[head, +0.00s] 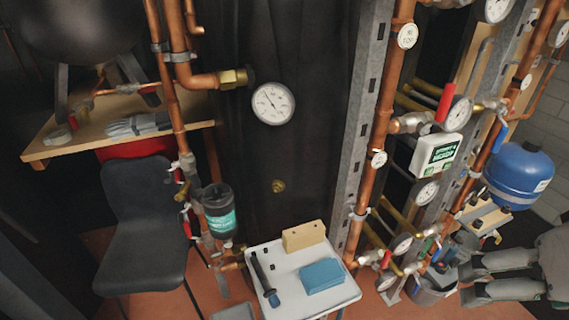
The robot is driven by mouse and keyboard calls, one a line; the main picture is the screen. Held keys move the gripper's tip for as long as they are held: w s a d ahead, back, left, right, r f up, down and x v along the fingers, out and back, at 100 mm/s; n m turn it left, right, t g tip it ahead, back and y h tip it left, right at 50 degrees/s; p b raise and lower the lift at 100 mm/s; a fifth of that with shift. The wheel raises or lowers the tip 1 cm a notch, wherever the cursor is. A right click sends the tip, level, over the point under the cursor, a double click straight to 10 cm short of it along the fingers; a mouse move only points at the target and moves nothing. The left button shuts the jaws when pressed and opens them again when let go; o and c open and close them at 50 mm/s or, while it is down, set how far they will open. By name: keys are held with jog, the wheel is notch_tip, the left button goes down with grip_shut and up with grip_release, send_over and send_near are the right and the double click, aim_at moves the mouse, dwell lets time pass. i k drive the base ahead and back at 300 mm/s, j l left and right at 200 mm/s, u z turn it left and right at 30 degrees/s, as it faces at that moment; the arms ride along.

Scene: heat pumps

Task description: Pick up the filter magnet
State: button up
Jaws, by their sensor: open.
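A slim dark rod with a blue end (265,278) lies on the left side of a small white table (300,309); it looks like the filter magnet. A black filter canister with a teal label (220,214) is fixed to the copper pipes just behind and left of the table. My gripper (466,283) is at the lower right, pointing left, with its two fingers apart and nothing between them. It is well to the right of the table and the rod, not touching either.
A blue folded cloth or pad (321,276) and a tan block (303,236) share the white table. A dark chair (148,215) stands at left. Copper pipes with valves and gauges (388,120) rise between table and gripper. A grey bucket (430,291) is beside my gripper.

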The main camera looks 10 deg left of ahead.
aim_at(274, 301)
jog(key=u, duration=0.95)
jog(key=i+j+z, duration=0.25)
jog(key=j, duration=0.25)
jog(key=i+l, duration=0.05)
